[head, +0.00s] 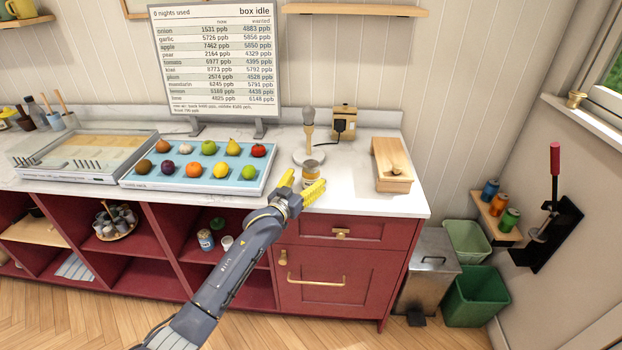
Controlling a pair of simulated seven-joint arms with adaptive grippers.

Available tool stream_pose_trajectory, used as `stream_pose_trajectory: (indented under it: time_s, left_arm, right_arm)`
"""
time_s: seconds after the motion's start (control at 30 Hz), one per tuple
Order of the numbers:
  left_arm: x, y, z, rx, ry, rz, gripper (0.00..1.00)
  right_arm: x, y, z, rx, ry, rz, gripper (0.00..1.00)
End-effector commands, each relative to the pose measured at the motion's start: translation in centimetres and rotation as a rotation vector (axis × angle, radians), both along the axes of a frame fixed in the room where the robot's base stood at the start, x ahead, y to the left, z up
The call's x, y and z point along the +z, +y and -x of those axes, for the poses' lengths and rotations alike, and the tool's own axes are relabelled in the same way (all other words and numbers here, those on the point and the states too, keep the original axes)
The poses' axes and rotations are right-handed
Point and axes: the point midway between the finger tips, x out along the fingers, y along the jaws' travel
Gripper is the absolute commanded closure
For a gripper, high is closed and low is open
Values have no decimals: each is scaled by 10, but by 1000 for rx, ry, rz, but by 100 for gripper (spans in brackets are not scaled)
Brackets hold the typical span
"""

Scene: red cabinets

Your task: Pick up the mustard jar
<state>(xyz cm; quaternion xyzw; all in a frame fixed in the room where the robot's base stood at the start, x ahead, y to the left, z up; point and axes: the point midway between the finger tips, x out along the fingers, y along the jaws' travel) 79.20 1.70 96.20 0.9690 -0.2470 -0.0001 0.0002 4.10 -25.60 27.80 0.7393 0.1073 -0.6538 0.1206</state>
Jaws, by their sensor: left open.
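A small jar with a greyish lid and a yellowish body, which looks like the mustard jar (311,169), stands upright on the white counter (345,205). My left gripper (301,185) has yellow fingers, spread open, and reaches over the counter's front edge. Its fingers point toward the jar, and the nearer finger hides the jar's lower part. I cannot tell whether the fingers touch the jar. My right gripper is not in view.
A stand with a grey-topped upright tool (309,130) is just behind the jar. A fruit tray (130,180) lies left, a wooden box (391,165) right. A display screen (215,60) stands behind. Clear counter lies between jar and box.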

Motion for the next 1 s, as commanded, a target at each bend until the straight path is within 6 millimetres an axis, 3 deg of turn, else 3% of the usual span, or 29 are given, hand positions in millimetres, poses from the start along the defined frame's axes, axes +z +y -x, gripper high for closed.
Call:
stream_pose_trajectory:
  time_s: [0.3,0.67,1.0]
  left_arm:
    - [1,-15,-27,0,0,0,21]
    - [0,-16,-31,0,0,-1,21]
    - [0,-16,-31,0,0,-1,57]
  right_arm:
    - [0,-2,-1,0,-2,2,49]
    - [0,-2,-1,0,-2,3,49]
    - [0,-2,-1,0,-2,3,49]
